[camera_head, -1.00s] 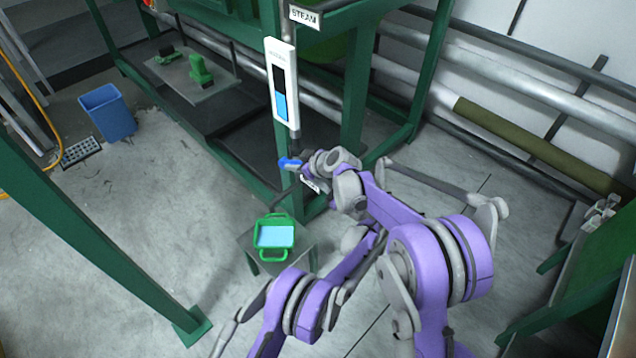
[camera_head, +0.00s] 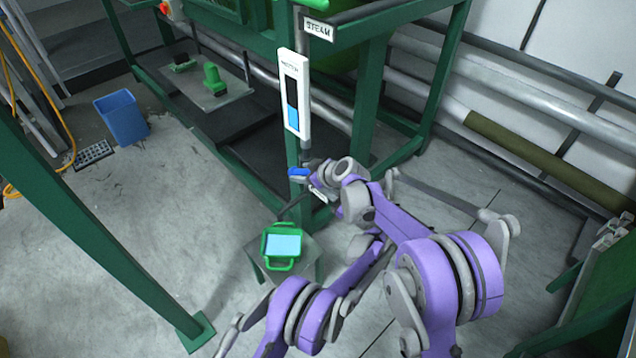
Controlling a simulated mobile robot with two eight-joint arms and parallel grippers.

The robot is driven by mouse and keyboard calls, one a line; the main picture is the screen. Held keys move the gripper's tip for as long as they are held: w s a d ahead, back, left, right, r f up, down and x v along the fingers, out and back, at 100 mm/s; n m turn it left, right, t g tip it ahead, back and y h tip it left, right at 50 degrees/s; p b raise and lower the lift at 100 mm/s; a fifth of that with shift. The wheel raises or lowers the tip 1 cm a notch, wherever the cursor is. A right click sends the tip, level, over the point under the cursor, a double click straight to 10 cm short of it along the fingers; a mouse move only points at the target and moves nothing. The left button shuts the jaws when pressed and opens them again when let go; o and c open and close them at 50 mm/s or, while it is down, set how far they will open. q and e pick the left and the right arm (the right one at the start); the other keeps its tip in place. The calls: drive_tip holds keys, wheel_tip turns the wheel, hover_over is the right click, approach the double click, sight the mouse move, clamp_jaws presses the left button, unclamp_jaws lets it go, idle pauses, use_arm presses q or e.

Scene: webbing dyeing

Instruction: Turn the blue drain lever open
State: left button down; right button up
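The blue drain lever (camera_head: 299,172) sits low on the green frame, below the white level gauge (camera_head: 295,95) with its blue column. Only a short blue piece of the lever shows, and it lies roughly level in the picture. My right gripper (camera_head: 312,184) is right beside the lever, at its right and slightly lower end. The gripper is small and partly hidden by its own wrist, so I cannot tell whether its fingers touch the lever or are closed. My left gripper does not show; only purple and grey arm parts show at the bottom.
A blue bin (camera_head: 122,118) stands at the left. A green post (camera_head: 110,235) crosses the left floor. The floor between is clear.

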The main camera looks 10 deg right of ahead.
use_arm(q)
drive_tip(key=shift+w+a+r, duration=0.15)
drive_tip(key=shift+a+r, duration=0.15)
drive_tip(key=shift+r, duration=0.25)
use_arm(e)
drive_tip(key=shift+d+f, duration=0.4)
drive_tip(key=s+d+r+m+t+h, duration=0.1)
drive_tip(key=s+d+r+m+h, duration=0.2)
drive_tip(key=s+d+r+m, duration=0.6)
drive_tip(key=s+d+m+g+h, duration=0.1)
drive_tip(key=s+d+m+h, duration=0.15)
drive_tip(key=s, duration=0.85)
drive_tip(key=s+d+m+h, duration=0.15)
drive_tip(key=s+d, duration=0.25)
drive_tip(key=s, duration=0.7)
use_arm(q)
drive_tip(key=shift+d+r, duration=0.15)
use_arm(e)
drive_tip(key=s+a+f+n+g, duration=0.1)
drive_tip(key=s+f+g, duration=0.1)
drive_tip(key=s, duration=0.4)
drive_tip(key=s+a+f+n+g, duration=0.2)
drive_tip(key=s+f, duration=0.1)
drive_tip(key=s, duration=0.4)
drive_tip(key=shift+f+n+y, duration=0.3)
drive_tip(key=shift+f, duration=0.1)
